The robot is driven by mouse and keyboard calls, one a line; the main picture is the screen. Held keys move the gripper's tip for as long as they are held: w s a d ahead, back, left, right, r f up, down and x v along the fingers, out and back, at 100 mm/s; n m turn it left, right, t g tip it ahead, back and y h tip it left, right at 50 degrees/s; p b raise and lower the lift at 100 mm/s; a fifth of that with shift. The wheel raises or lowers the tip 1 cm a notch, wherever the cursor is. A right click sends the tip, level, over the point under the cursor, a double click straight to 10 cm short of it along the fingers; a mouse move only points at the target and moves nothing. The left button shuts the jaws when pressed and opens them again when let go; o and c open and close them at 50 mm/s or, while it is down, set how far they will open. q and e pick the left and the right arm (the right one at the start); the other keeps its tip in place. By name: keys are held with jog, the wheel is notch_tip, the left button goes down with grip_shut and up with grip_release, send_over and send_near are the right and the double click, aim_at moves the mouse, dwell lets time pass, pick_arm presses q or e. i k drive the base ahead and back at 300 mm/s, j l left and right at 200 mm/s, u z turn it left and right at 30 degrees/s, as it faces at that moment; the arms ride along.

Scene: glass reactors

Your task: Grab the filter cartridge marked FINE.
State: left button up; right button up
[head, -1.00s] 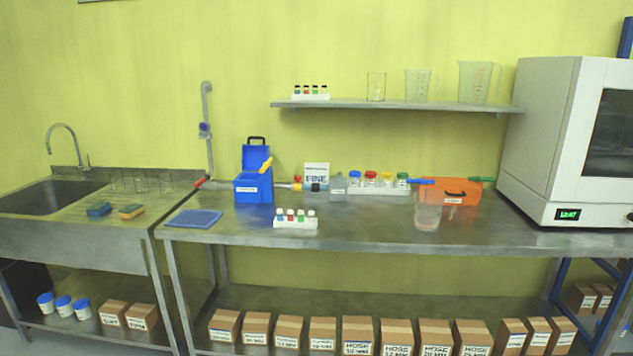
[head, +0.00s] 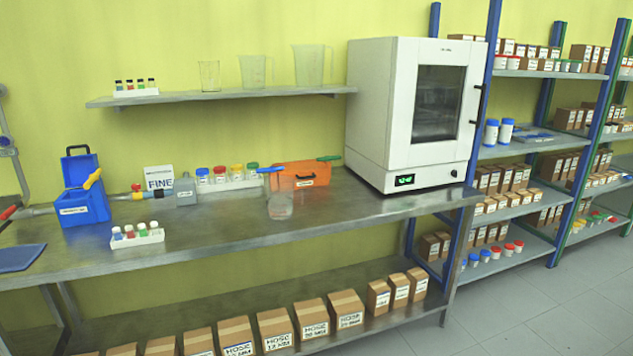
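A white card or box face marked FINE (head: 158,178) stands at the back of the steel bench, near the wall. I cannot tell whether it is the cartridge itself or a sign. A blue open box (head: 84,208) stands to its left and a grey translucent bottle (head: 185,190) is close at its right. A pipe-like part with dark and orange pieces (head: 137,191) lies in front of it and hides its lower edge. Neither of my grippers shows in the head view.
The steel bench (head: 230,222) also holds a rack of coloured-cap bottles (head: 226,182), an orange toolbox (head: 305,175), a beaker (head: 280,206), a small vial rack (head: 137,236) and a white oven (head: 410,115). Stocked shelves (head: 530,150) and open floor (head: 530,310) are at right.

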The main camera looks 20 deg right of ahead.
aim_at(492, 125)
jog(key=i+l+z, duration=0.55)
jog(key=i+z, duration=0.2)
jog(key=i, duration=0.2)
jog(key=i+z, duration=0.4)
jog(key=i+j+z, duration=0.1)
jog(key=i+z, duration=0.3)
jog(key=i, duration=0.2)
jog(key=i+l+z, duration=0.25)
jog(key=i+z, duration=0.15)
jog(key=i, duration=0.15)
jog(key=i+z, duration=0.45)
jog(key=i+j+z, duration=0.15)
jog(key=i+z, duration=0.25)
jog(key=i, duration=0.3)
jog(key=i+u, duration=0.35)
jog(key=i+l+u, duration=0.2)
jog(key=i+u, duration=0.15)
jog(key=i+l+u, duration=0.35)
jog(key=i, duration=0.15)
jog(key=i+u, duration=0.25)
jog(key=u, duration=0.25)
jog(key=i+l+u, duration=0.1)
jog(key=i+u, duration=0.2)
jog(key=u, duration=0.15)
jog(key=i+l+u, duration=0.15)
jog(key=u, duration=0.35)
jog(key=i+l+u, duration=0.3)
jog(key=u, duration=0.15)
